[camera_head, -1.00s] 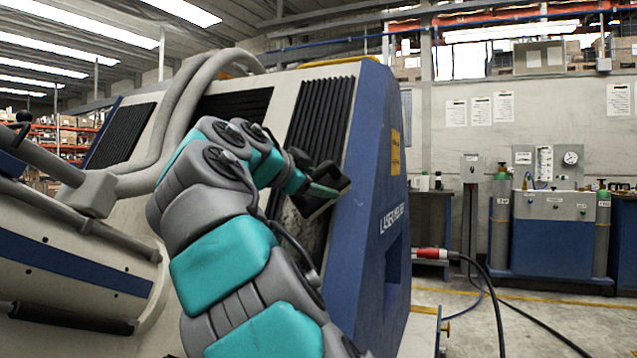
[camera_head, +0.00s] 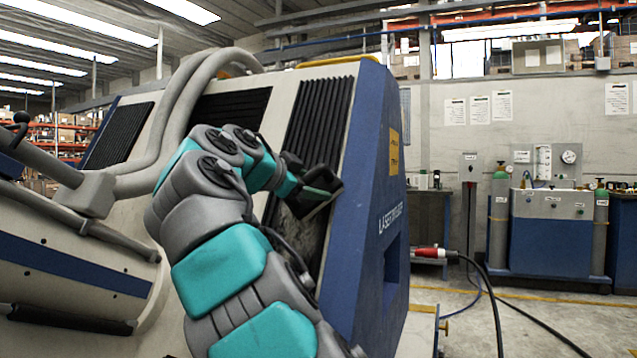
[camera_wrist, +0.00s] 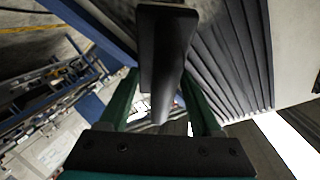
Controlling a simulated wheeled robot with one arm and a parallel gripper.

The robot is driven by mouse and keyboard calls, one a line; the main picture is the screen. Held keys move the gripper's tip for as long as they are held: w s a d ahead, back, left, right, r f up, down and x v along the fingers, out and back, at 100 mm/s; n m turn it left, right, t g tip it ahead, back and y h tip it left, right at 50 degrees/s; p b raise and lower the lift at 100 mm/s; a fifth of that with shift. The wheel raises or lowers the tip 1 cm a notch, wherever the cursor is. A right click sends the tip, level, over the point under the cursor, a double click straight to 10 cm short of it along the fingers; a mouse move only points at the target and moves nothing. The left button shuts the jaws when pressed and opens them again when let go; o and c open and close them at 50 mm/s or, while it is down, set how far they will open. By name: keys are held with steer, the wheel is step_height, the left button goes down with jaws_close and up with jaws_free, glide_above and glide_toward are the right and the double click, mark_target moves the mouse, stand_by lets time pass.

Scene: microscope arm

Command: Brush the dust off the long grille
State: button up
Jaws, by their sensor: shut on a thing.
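The long grille (camera_head: 322,105) is a black ribbed panel on the pale sloping face of the machine, beside its blue end. Its lower part looks greyer, like dust (camera_head: 308,238). My gripper (camera_head: 305,188) is in front of the grille's lower half and hides some of it. It is shut on a dark brush (camera_head: 322,202). In the wrist view, the brush (camera_wrist: 168,45) has a flat dark head and a round handle between my green fingers (camera_wrist: 162,100). The grille's ribs (camera_wrist: 228,60) run past the head at the right. I cannot tell whether the bristles touch them.
Other dark grilles (camera_head: 232,106) and thick grey hoses (camera_head: 176,110) lie to the left on the machine. The blue end panel (camera_head: 365,190) borders the long grille on the right.

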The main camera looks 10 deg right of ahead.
mark_target(297, 200)
steer(key=shift+w+a+r+p, duration=0.15)
steer(key=shift+w+a+p, duration=0.95)
steer(key=shift+a+p, duration=0.25)
steer(key=shift+w+a+f+p, duration=0.2)
steer(key=shift+w+a+p, duration=0.35)
steer(key=shift+a+p, duration=0.05)
steer(key=w+a+p, duration=0.3)
steer(key=a+p, duration=0.2)
steer(key=shift+w+a, duration=0.15)
steer(key=shift+w, duration=0.25)
steer(key=shift+f, duration=0.2)
